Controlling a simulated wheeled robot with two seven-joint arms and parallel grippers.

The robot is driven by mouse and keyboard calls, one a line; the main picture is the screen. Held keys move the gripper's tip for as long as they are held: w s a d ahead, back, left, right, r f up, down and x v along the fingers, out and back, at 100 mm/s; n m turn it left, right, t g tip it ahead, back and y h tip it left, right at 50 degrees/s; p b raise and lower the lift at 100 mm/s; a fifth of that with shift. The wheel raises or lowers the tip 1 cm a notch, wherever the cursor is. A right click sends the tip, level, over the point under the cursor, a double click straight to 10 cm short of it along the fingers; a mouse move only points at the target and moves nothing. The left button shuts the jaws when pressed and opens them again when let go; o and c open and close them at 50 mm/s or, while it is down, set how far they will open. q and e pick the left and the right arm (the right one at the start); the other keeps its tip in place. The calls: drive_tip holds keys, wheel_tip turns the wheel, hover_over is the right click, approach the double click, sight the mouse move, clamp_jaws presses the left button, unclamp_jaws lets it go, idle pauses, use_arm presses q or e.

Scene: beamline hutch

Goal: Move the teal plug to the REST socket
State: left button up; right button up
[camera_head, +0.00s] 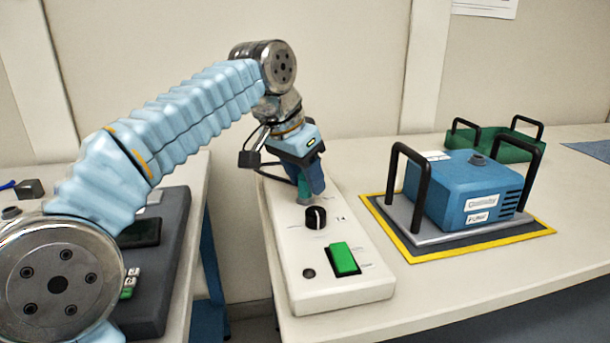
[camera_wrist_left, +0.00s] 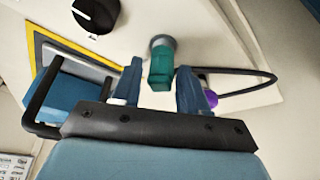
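The teal plug (camera_wrist_left: 161,68) sits upright in a grey round collar on a white panel box (camera_head: 345,287). In the head view the teal plug (camera_head: 303,190) is mostly hidden by my left gripper (camera_head: 312,183). In the left wrist view my left gripper (camera_wrist_left: 158,88) has its two blue fingers apart, one on each side of the teal plug, with gaps showing. A purple piece (camera_wrist_left: 210,99) shows beside the right finger, partly hidden, near a dark looping cable (camera_wrist_left: 262,72). I cannot make out a REST label or socket. My right gripper is not in view.
The panel box also carries a black knob (camera_head: 315,217) and a green rocker switch (camera_head: 343,259). A blue unit with black handles (camera_head: 462,190) stands right on a yellow-edged mat (camera_head: 408,255). A dark grey device (camera_head: 158,277) lies left, across a gap between benches.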

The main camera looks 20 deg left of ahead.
use_arm(q)
drive_tip(key=shift+o, duration=1)
drive_tip(key=shift+r, duration=0.15)
drive_tip(key=p+v, duration=0.4)
drive_tip(key=v, duration=0.9)
drive_tip(key=shift+s+r, duration=0.2)
